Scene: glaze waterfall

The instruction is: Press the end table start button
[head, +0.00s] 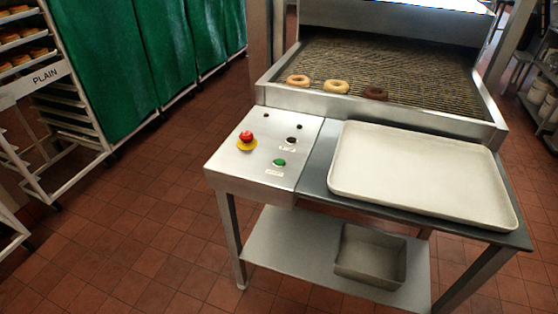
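The end table (315,177) stands in front of the glazing machine, with a metal control panel (228,166) on its left part. A green button (279,162) sits near the panel's front right, with a small label below it. A red mushroom button (246,137) on a yellow base (247,145) is to its upper left. A dark knob or button (291,140) with a label is above the green button. The labels are too small to read. Neither of my grippers is in view.
An empty light tray (420,172) lies on the table's right part. Several donuts, one a plain ring (336,86), rest on the wire conveyor (385,70) behind. A metal bin (370,255) sits on the lower shelf. Racks (60,110) stand left; the tiled floor at left is clear.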

